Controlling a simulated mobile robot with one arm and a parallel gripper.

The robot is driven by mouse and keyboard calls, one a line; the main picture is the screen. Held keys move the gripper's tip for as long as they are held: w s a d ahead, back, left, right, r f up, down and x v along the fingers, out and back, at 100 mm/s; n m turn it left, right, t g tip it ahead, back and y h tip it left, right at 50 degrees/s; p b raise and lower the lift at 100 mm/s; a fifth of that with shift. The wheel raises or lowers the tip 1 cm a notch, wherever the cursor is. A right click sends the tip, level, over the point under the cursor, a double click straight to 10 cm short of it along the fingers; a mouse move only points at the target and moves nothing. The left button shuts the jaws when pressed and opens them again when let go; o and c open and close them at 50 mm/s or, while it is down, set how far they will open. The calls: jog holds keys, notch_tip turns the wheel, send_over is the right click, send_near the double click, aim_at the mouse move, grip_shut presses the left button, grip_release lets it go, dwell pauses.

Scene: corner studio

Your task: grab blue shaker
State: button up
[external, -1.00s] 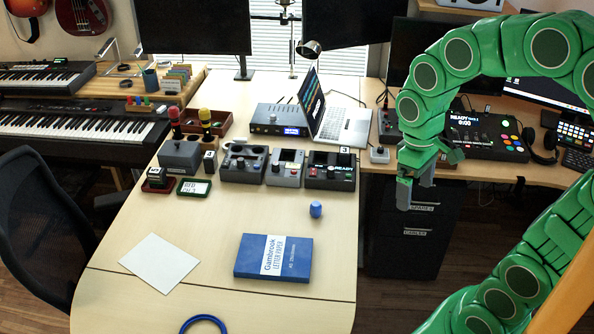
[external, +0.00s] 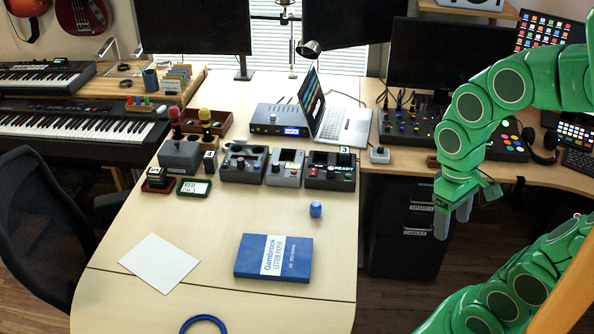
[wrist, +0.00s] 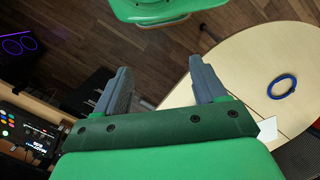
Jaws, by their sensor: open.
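My gripper (external: 453,226) is off the table's right edge, in front of the dark drawer cabinet, pointing down and well apart from the shaker. In the wrist view my gripper (wrist: 160,84) has its two grey fingers spread with nothing between them. The shaker cannot be made out in the wrist view.
On the table (external: 220,230) lie a white sheet (external: 161,262) and a blue ring (external: 203,324), which also shows in the wrist view (wrist: 282,87). Several grey device boxes (external: 244,163) and a laptop (external: 342,125) stand behind the shaker. The tabletop around the shaker is clear.

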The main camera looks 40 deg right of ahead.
jog(key=shift+a, duration=0.1)
jog(key=w+a+f+m+y, duration=0.25)
jog(key=w+a+y, duration=0.25)
jog(key=w+a, duration=0.35)
jog(key=w+a+f+m+y, duration=0.2)
jog(key=w+a+m+y, duration=0.3)
jog(key=w, duration=0.7)
jog(key=m+t+y, duration=0.1)
jog(key=m+t, duration=1)
jog(key=m, duration=0.5)
send_over(316, 209)
jog(key=s, duration=0.4)
notch_tip(316, 209, down, 18)
jog(key=d+f+m, duration=0.1)
jog(key=f, duration=0.1)
jog(key=d+f+m+h, duration=0.1)
jog(key=d+f+m, duration=0.1)
jog(key=f, duration=0.1)
jog(key=d+f+m+t+h, duration=0.1)
jog(key=d+f, duration=0.1)
jog(key=shift+d+f, duration=0.2)
jog(key=shift+f, duration=0.15)
jog(key=shift+x, duration=3.8)
jog(key=shift+d+f, duration=0.15)
jog(key=shift+d, duration=0.05)
